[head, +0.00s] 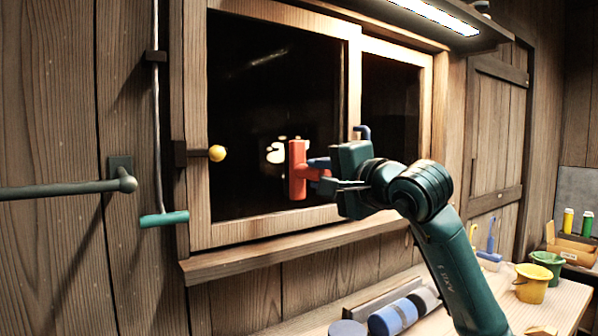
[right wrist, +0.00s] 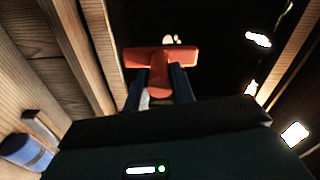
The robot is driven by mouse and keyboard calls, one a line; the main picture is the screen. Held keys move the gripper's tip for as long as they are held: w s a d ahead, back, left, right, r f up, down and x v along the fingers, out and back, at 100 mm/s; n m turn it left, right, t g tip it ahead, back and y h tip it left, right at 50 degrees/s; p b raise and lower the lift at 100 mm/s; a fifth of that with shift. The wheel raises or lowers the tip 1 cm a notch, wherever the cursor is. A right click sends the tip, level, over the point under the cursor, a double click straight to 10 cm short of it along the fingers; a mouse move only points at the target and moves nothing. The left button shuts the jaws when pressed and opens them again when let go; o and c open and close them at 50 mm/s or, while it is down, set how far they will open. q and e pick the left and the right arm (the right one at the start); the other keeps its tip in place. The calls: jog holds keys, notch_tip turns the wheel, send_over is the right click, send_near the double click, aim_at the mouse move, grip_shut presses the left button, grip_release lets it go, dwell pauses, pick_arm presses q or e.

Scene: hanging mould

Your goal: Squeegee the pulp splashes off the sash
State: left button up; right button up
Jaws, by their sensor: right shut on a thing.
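The sash (head: 283,226) is a wooden-framed window pane with dark glass, in the middle of the head view. White pulp splashes (head: 277,151) show on its glass, just left of the squeegee; they also show small in the right wrist view (right wrist: 172,40). The red squeegee (head: 297,170) has a wide head and a short handle. My right gripper (head: 322,173) is shut on its handle and holds the head upright at the glass; whether it touches cannot be told. The right wrist view shows the squeegee (right wrist: 178,56) between my dark fingers. My left gripper is not in view.
A yellow knob (head: 217,153) sits at the sash's left edge. A hanging rod with a teal crossbar (head: 164,219) and a green wall rail (head: 70,188) are at left. The sill (head: 230,262) juts below. Blue rolls (head: 392,317) and yellow (head: 532,285) and green pots (head: 547,262) stand on the bench.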

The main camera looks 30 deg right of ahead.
aim_at(297, 165)
jog(key=shift+w, duration=0.3)
jog(key=shift+w+a+r+p, duration=0.1)
jog(key=shift+w+r+p, duration=0.1)
jog(key=shift+w+p, duration=0.45)
jog(key=w, duration=0.2)
jog(key=shift+w+a+p, duration=0.2)
jog(key=shift+w+p, duration=0.15)
jog(key=shift+w, duration=0.05)
jog(key=shift+w+a, duration=0.1)
jog(key=shift+w, duration=0.4)
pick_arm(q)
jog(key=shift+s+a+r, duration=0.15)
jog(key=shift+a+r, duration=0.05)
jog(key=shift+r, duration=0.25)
pick_arm(e)
jog(key=shift+w+f, duration=0.15)
jog(key=shift+w, duration=0.05)
pick_arm(q)
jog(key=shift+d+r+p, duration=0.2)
jog(key=shift+p, duration=0.1)
pick_arm(e)
jog(key=shift+w, duration=0.3)
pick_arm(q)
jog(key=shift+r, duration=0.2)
pick_arm(e)
jog(key=shift+w+a, duration=0.15)
jog(key=shift+w, duration=0.45)
